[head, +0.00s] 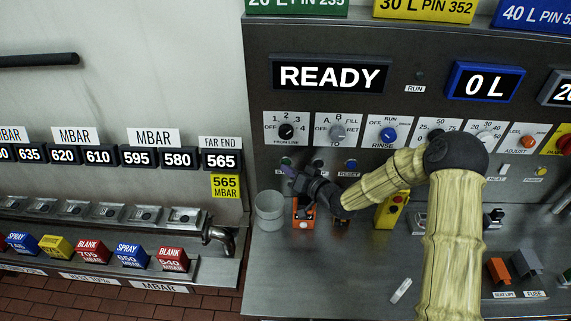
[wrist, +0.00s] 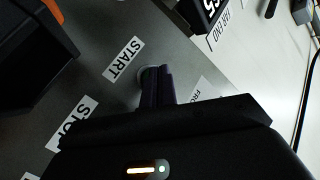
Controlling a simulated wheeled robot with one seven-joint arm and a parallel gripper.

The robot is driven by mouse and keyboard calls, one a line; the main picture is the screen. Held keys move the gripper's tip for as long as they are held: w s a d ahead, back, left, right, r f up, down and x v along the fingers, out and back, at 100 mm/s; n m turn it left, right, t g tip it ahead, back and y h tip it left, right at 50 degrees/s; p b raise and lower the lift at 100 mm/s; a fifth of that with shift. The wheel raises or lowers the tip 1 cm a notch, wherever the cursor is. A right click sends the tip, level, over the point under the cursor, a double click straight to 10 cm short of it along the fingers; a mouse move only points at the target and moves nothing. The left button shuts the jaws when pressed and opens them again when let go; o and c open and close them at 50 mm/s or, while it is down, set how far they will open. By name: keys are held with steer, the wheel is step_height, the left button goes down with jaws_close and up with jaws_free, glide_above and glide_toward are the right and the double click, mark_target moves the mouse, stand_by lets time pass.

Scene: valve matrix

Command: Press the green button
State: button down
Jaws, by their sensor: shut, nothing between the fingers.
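The green button (head: 286,160) sits on the grey panel at the left, below the dial marked 1 to 4. Only its upper part shows in the head view, above my fingertips. My gripper (head: 289,170) is shut and empty, its dark purple fingers pointing at the button. In the wrist view my gripper (wrist: 155,72) has its tips over a pale round rim beside the START label (wrist: 123,60). The fingers hide the button there, and I cannot tell whether they touch it.
A STOP label (wrist: 73,123) lies close by in the wrist view. A blue RESET button (head: 350,164) is farther right. A grey cup (head: 269,210) and an orange box (head: 303,214) stand on the counter below my gripper. The display (head: 330,76) reads READY.

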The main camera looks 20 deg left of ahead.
steer(key=shift+w, duration=0.4)
stand_by(0.4)
steer(key=shift+s, duration=0.1)
steer(key=shift+s+d+b, duration=0.15)
steer(key=shift+s+b, duration=0.15)
steer(key=shift+s, duration=0.45)
steer(key=s, duration=0.2)
steer(key=s+d, duration=0.1)
steer(key=s, duration=0.2)
steer(key=shift+d+b, duration=0.1)
steer(key=shift+b, duration=0.25)
steer(key=shift+w+d, duration=0.1)
stand_by(1.2)
